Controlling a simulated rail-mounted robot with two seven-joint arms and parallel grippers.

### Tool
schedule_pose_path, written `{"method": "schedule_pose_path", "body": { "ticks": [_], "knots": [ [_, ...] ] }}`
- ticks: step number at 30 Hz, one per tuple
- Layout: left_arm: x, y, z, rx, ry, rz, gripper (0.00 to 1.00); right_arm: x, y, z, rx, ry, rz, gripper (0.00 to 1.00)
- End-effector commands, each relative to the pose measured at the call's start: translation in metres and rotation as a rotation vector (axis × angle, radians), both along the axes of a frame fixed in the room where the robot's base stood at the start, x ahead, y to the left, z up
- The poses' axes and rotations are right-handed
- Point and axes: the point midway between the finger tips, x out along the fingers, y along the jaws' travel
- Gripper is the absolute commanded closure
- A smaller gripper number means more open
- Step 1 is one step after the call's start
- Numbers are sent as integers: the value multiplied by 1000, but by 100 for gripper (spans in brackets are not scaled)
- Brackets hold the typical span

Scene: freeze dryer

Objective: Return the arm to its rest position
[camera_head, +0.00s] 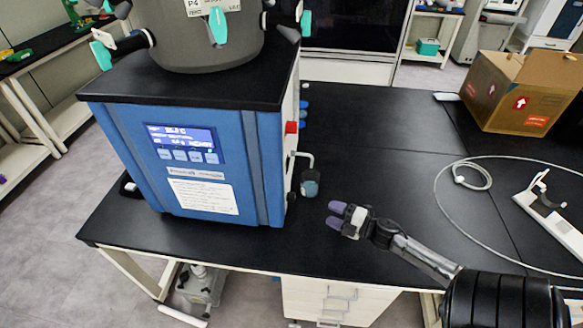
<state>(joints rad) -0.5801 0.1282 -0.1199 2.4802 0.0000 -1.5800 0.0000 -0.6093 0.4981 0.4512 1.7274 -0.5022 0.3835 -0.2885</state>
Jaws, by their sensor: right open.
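My right gripper (335,215) is above the black bench top, with its arm coming in from the lower right. Its two purple fingertips are apart and nothing is between them. It is to the right of the blue freeze dryer (245,190) and apart from it. The freeze dryer has a lit display (180,138) on its front and a grey chamber (205,48) with teal-handled valves on top. My left gripper is not in view.
The black bench (375,130) is clear behind my right gripper. A small drain container (310,186) hangs at the dryer's right side. A cardboard box (515,95), a looped cable (437,192) and a white device (550,222) lie to the right.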

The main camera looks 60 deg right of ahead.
Motion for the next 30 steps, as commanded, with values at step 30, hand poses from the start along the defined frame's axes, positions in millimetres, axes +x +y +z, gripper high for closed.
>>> {"method": "schedule_pose_path", "body": {
  "ticks": [30],
  "knots": [
    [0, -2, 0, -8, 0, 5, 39, -56, -30, -46, 443, 446, -1005, 39]
  ]
}}
